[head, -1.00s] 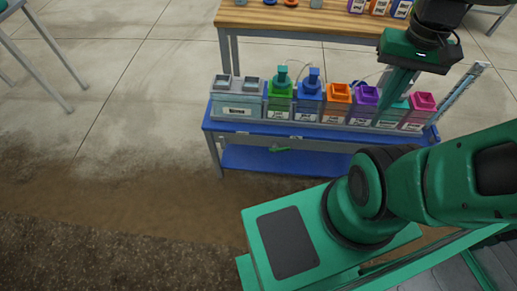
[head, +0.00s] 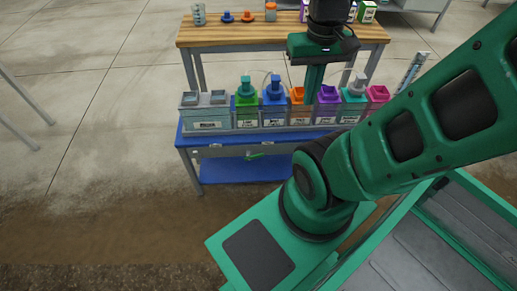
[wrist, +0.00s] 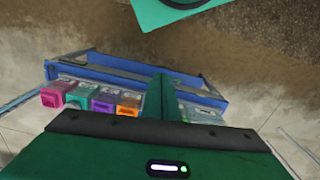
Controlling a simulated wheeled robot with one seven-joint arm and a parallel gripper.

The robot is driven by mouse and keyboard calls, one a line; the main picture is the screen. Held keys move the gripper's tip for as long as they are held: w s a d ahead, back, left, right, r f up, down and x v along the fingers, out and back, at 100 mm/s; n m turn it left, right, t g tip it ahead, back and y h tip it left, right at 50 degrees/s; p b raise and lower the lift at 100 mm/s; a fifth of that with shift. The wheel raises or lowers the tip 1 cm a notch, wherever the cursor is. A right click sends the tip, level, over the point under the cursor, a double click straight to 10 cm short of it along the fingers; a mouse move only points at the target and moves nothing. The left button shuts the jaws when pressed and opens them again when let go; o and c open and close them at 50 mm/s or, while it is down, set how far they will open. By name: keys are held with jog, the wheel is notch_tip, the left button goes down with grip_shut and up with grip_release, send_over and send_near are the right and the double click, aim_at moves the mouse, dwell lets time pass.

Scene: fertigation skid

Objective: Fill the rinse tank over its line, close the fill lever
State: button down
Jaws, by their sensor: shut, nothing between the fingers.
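The grey tank with a white label (head: 206,113), apparently the rinse tank, stands at the left end of the row on the blue skid (head: 187,138). Its liquid level and line are too small to read. A green lever (head: 258,156) lies roughly level on the skid's front edge below the tanks; it may be the fill lever. My gripper (head: 311,98) is shut and empty, pointing down in front of the orange and purple tanks, right of the grey tank. In the wrist view my shut fingers (wrist: 163,95) cover part of the row.
Green (head: 246,108), blue (head: 273,108), orange (head: 298,110), purple (head: 327,105), teal (head: 352,108) and pink (head: 376,100) tanks stand close together. A grey-capped piece (head: 358,85) tops the teal one. A wooden bench (head: 240,33) stands behind.

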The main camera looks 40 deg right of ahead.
jog(key=w+d+f+n, duration=0.2)
jog(key=w+f+n, duration=0.35)
jog(key=w, duration=0.25)
jog(key=n+y, duration=0.1)
jog(key=n, duration=1)
send_over(257, 155)
jog(key=shift+t, duration=0.4)
notch_tip(257, 155, down, 38)
jog(key=shift+f, duration=0.1)
jog(key=shift+s+d+f, duration=0.15)
jog(key=shift+d+f, duration=0.2)
jog(key=shift+f, duration=0.4)
jog(key=shift+a, duration=0.1)
